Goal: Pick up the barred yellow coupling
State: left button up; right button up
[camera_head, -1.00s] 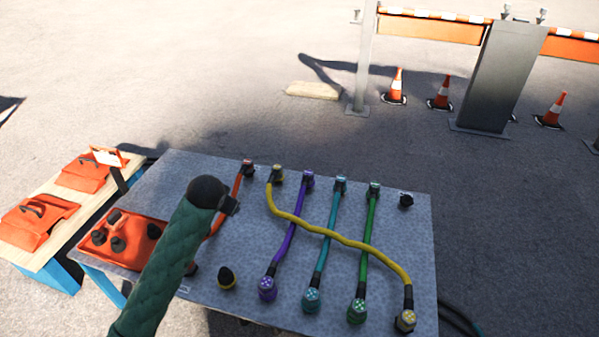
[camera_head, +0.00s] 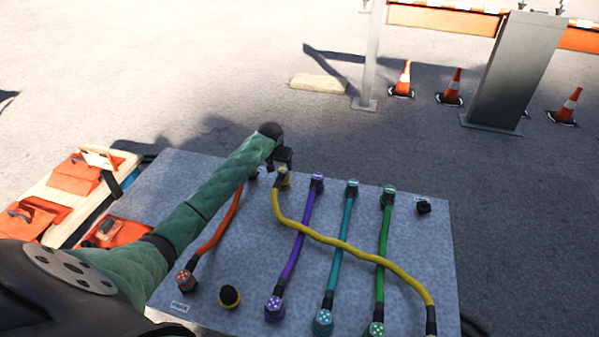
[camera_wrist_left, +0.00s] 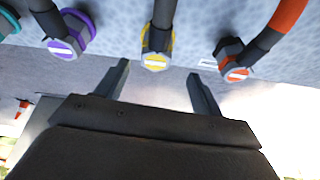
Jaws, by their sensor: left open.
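The barred yellow coupling (camera_wrist_left: 156,62) has a white bar on its yellow end face and a black body. In the head view it (camera_head: 283,180) sits at the far edge of the grey panel (camera_head: 185,190), at the end of the yellow cable (camera_head: 335,241). My left gripper (camera_head: 283,160) is at that far edge, close to the coupling and partly covering it. In the left wrist view the gripper (camera_wrist_left: 159,70) is open, with one finger on each side of the coupling's end; no contact shows. My right gripper is not in view.
A barred purple coupling (camera_wrist_left: 68,42) and a barred red coupling (camera_wrist_left: 235,72) flank the yellow one. The yellow cable crosses the purple, teal and green cables. Traffic cones (camera_head: 452,88) stand beyond the panel.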

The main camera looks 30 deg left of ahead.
aim_at(282, 171)
pick_arm(q)
jog(key=shift+d+r+n, duration=0.15)
jog(key=shift+r+n, duration=0.15)
jog(key=shift+r, duration=0.05)
jog(key=shift+x, duration=1.45)
jog(key=shift+d+x, duration=0.2)
jog(key=shift+x, duration=2.35)
jog(key=shift+s, duration=0.15)
jog(key=shift+c, duration=0.5)
jog(key=c, duration=1.1)
